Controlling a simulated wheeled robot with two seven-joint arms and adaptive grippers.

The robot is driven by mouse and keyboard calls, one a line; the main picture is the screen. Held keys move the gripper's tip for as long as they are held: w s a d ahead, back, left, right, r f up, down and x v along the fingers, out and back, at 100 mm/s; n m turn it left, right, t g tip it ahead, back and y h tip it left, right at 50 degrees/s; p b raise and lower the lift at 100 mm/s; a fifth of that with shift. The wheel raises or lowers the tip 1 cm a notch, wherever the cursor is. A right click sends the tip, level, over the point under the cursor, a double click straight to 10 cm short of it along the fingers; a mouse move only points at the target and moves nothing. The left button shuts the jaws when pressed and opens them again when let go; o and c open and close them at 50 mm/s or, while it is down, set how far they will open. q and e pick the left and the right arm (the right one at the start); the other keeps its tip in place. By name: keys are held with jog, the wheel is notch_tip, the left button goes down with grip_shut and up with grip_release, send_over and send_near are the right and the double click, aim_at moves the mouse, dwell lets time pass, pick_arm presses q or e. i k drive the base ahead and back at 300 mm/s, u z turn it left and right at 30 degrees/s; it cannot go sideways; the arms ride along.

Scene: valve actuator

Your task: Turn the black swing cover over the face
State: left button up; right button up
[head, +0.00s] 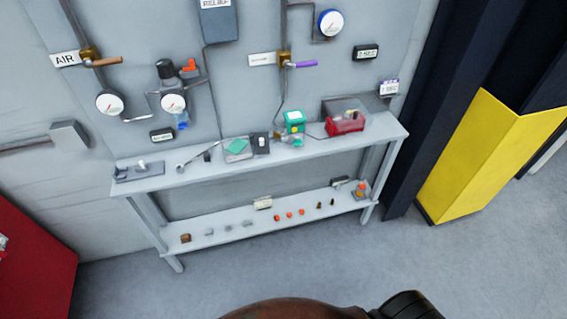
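On the bench top, a small dark upright piece (261,143) stands beside a pale tray-like unit with a green face (237,147). It may be the black swing cover, but it is too small to tell. The green face shows uncovered. A green box with a pale window (294,121) stands just to the right. No gripper fingers show in the head view. A brown rounded form and a dark ribbed part at the bottom edge cannot be made out as a gripper.
The grey bench (330,146) stands against a wall panel with gauges and valve handles. A clear-and-red box (345,117) is at its right end, a wrench (197,155) at left. Small parts line the lower shelf (282,226). A yellow-panelled column (480,150) stands right. Floor in front is clear.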

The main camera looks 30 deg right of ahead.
aim_at(261, 139)
jog(key=z, duration=0.8)
